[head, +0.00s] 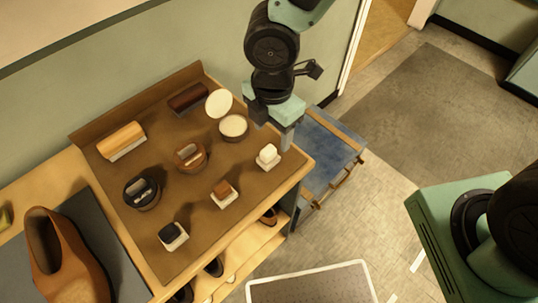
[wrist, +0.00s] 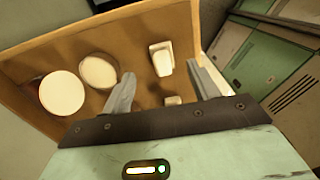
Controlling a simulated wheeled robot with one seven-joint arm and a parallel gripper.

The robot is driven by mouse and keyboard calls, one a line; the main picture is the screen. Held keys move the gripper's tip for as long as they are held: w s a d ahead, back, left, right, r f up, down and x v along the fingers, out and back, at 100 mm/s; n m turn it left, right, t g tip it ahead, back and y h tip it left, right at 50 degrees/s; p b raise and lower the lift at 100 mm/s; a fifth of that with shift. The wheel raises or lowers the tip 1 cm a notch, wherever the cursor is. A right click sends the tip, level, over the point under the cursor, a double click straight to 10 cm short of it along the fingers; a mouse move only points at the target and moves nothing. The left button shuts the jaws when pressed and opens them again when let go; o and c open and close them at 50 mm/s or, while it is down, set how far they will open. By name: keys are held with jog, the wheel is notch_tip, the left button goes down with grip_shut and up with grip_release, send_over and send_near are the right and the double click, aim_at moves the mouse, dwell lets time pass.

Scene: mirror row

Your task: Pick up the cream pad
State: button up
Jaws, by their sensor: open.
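The cream pad (head: 268,155) is a small pale block near the right edge of the brown-topped bench. In the wrist view the pale block (wrist: 160,58) shows beyond and between my fingertips, with clear space on each side. My gripper (head: 280,138) hangs pointing down just behind and above the pad in the head view. Its two fingers (wrist: 166,76) are spread, with nothing held between them. A second small pale thing (wrist: 173,100) shows nearer the palm in the wrist view; I cannot tell what it is.
A cream tin (head: 233,127) and its pale lid (head: 219,103) are left of my gripper. A brown pad (head: 225,194), a black pad (head: 173,235), a brown tin (head: 190,156), a black tin (head: 142,192) and brushes (head: 121,141) share the bench.

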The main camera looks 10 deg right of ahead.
aim_at(272, 146)
notch_tip(272, 146, down, 8)
jog(key=shift+s+r, duration=0.1)
jog(key=c, duration=1.1)
